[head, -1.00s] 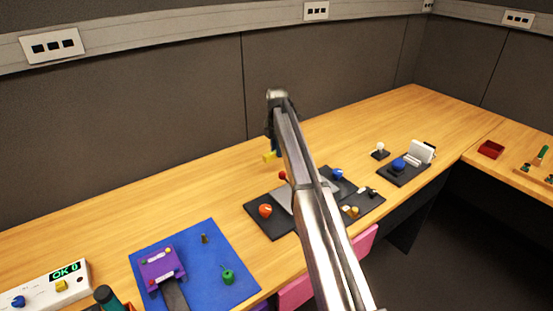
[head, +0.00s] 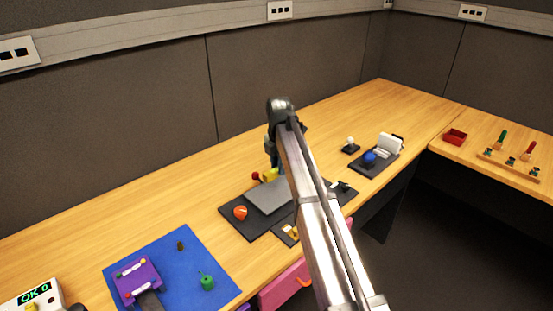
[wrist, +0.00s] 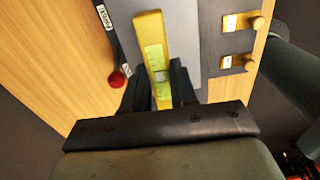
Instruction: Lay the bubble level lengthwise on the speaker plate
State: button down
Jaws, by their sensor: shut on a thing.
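The bubble level is a yellow bar with a green vial; it shows in the wrist view (wrist: 152,40) and, partly hidden by my arm, in the head view (head: 270,174). My gripper (wrist: 160,90) is shut on its near part. In the head view my gripper (head: 272,152) is over the back of the dark panel (head: 237,222). A plain grey plate (head: 267,196) on this panel seems to be the speaker plate; it also shows in the wrist view (wrist: 188,38). The level points out over this plate; I cannot tell whether they touch.
A red ball knob (wrist: 117,79) stands left of the level. Two yellowish knobs (wrist: 236,62) are on the right. An orange knob (head: 240,212) sits at the panel's left. A blue mat (head: 205,255) with a purple device (head: 136,277) lies left; bare desk is behind.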

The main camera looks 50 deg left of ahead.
jog(key=shift+f, duration=3.25)
jog(key=c, duration=0.8)
grip_release()
notch_tip(320, 180, up, 14)
jog(key=shift+f, duration=0.1)
